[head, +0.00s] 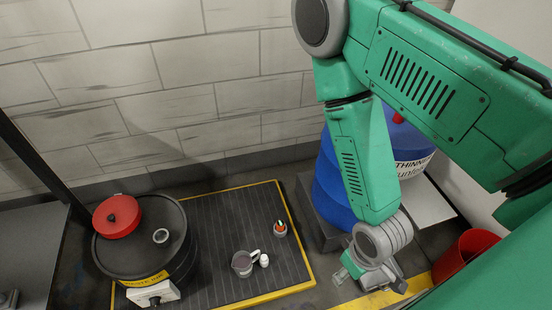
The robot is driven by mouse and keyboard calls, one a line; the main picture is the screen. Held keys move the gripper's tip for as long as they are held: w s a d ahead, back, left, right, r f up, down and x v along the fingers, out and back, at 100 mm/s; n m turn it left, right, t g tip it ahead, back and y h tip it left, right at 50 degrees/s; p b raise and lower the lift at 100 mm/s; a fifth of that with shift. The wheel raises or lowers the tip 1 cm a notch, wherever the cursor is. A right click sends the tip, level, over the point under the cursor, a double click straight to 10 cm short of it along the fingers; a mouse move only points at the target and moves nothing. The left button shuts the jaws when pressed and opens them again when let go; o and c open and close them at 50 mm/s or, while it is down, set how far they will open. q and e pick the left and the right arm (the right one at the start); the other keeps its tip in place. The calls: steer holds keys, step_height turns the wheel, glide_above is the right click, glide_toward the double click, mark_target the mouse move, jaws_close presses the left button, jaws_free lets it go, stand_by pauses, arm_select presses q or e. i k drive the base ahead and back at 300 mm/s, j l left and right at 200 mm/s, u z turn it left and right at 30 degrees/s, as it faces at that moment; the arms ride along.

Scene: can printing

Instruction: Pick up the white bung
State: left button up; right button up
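A small white object that looks like the white bung (264,260) stands on the dark ribbed mat (215,215), right beside a grey jug (243,263) with a pale handle. My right gripper (368,284) hangs at the lower end of the green arm, to the right of the mat and apart from the white object. Its fingers are small and partly hidden by the wrist, so I cannot tell whether they are open. My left gripper is not in view.
A black drum (183,262) with a red lid (117,216) and a round opening stands on the left. A small red-topped item (280,229) is on the mat. A blue drum (327,195) stands behind my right arm, and a red bucket (464,256) is at the right.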

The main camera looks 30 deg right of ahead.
mark_target(264, 260)
steer(key=k+l+z, duration=0.35)
steer(key=i+l+z, duration=0.45)
steer(key=l, duration=0.25)
steer(key=i, duration=0.1)
